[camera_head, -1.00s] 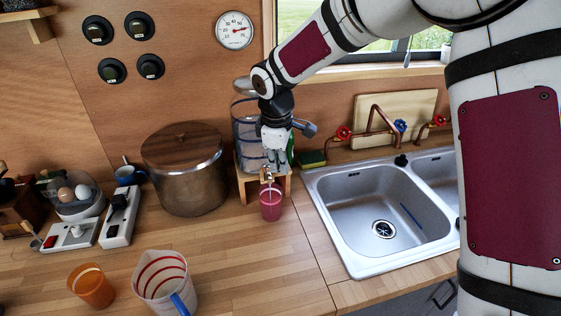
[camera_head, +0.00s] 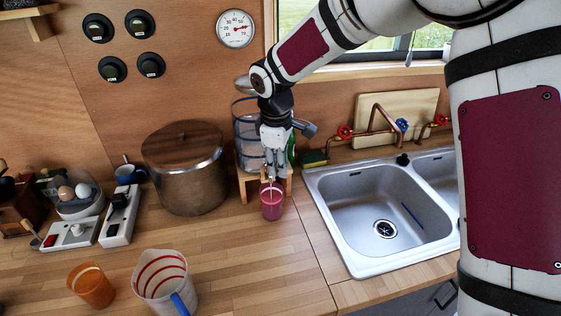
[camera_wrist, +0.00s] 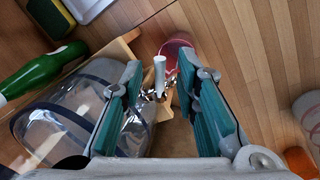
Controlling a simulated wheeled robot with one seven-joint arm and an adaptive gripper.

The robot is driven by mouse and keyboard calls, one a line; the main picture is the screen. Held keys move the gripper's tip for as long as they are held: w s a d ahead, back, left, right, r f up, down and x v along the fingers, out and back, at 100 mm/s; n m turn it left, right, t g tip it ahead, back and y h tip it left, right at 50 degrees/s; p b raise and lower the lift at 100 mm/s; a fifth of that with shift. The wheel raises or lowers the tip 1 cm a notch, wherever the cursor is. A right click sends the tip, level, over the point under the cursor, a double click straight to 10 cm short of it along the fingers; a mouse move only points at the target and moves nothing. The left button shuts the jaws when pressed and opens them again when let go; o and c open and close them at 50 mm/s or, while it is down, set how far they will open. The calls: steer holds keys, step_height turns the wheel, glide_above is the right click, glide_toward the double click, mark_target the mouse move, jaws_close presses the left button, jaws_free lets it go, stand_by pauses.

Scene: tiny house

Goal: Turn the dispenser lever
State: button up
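The clear dispenser with blue bands (camera_head: 245,128) stands on a wooden stand (camera_head: 243,185) against the back wall; my arm partly hides it. In the wrist view the dispenser (camera_wrist: 65,118) lies at lower left, and its metal tap (camera_wrist: 152,96) carries a pale lever (camera_wrist: 160,75). My gripper (camera_head: 275,177) points down in front of the dispenser. In the wrist view my gripper (camera_wrist: 158,62) is open, with one teal-padded finger on each side of the lever; a gap shows on both sides. A pink cup (camera_head: 271,205) stands below the tap.
A large lidded pot (camera_head: 190,180) stands left of the dispenser. The sink (camera_head: 345,245) is to the right, with a sponge (camera_head: 313,158) behind it. A green bottle (camera_wrist: 40,70) is beside the dispenser. A measuring jug (camera_head: 165,285) and orange cup (camera_head: 92,287) stand in front.

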steer(key=shift+r, duration=0.1)
step_height(320, 180, up, 12)
steer(key=s, duration=0.2)
steer(key=shift+a+f, duration=0.2)
steer(key=shift+a, duration=0.2)
stand_by(6.8)
